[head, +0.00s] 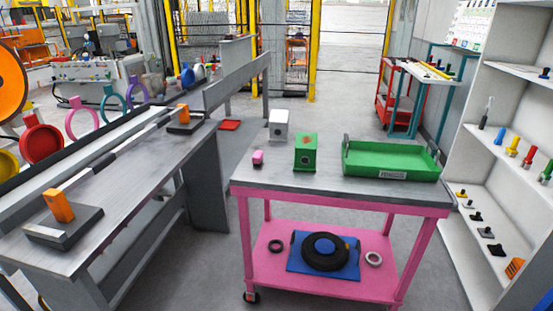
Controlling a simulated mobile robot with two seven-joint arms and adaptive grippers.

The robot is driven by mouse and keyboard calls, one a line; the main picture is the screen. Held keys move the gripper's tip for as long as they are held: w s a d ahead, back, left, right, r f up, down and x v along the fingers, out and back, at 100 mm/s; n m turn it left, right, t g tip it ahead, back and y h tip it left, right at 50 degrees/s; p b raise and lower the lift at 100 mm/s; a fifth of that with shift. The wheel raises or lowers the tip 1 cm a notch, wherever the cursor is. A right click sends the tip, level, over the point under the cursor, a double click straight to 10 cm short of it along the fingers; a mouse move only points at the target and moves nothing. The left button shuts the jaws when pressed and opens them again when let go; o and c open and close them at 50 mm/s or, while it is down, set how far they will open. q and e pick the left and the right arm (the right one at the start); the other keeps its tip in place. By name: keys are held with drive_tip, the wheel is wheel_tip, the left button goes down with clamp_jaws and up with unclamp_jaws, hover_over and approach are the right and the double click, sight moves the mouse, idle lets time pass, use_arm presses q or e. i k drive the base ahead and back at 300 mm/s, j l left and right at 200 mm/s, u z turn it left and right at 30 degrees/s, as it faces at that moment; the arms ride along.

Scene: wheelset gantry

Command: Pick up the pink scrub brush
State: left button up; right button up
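Neither of my grippers shows in the head view.
A white box (279,124), a green box (306,152) and a green tray (391,159) share the cart top. A long grey bench (115,195) stands left. White shelves (510,150) with small tools stand right. The cart top's front is clear.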

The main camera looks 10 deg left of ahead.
sight(258, 157)
drive_tip(key=i+j, duration=0.2)
drive_tip(key=i+j+z, duration=0.6)
